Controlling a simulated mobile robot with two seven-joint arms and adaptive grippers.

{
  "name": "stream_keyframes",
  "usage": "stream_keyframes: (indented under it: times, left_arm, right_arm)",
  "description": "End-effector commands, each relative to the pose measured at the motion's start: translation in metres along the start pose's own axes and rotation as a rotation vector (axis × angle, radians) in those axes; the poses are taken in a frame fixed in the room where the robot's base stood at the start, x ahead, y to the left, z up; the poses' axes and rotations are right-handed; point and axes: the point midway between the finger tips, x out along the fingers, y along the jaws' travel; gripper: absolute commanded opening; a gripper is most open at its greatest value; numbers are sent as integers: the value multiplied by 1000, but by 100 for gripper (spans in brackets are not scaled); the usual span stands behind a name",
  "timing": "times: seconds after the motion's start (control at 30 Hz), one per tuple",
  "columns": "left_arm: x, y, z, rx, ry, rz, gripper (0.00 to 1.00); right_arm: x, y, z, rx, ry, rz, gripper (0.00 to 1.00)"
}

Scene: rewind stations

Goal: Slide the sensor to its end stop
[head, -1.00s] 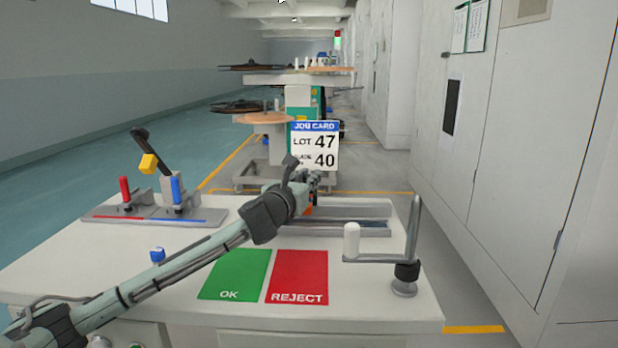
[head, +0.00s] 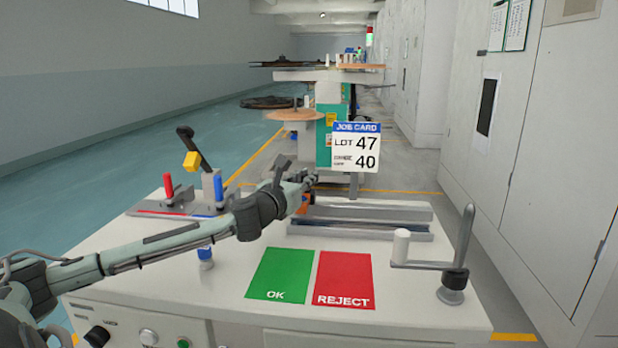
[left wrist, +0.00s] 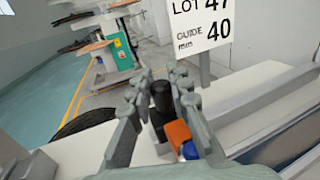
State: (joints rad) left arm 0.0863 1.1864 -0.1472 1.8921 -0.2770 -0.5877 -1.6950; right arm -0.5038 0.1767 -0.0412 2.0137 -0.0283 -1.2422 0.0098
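The sensor is an orange block (head: 305,204) at the left end of a grey rail (head: 380,230) on the white bench. In the left wrist view its orange body (left wrist: 177,134) carries a dark upright post (left wrist: 161,98), with a blue round part beside it. My left gripper (head: 312,181) is over the sensor. In the left wrist view the fingers of my left gripper (left wrist: 160,92) close in on both sides of the dark post and look shut on it. The arm hides part of the sensor in the head view. My right gripper is not in view.
A job card (head: 356,148) stands behind the rail. A crank (head: 455,270) is at the bench's right. Green OK (head: 279,273) and red REJECT (head: 346,277) pads lie in front. A lever fixture (head: 205,180) and a blue-topped knob (head: 205,255) are at left.

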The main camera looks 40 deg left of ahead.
Motion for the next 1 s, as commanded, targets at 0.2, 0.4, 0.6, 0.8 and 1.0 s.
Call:
stream_keyframes:
  times: [0.2,0.4,0.6,0.8,1.0]
  left_arm:
    - [0,3,-2,2,4,8,40]
    - [0,2,-1,1,2,6,40]
    - [-6,2,-2,3,3,6,40]
    - [-27,0,-3,6,7,2,40]
    - [-48,1,-3,4,7,4,40]
  right_arm:
    - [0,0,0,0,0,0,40]
    - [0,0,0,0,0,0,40]
    - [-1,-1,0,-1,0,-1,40]
    - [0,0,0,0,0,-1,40]
    - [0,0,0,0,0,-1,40]
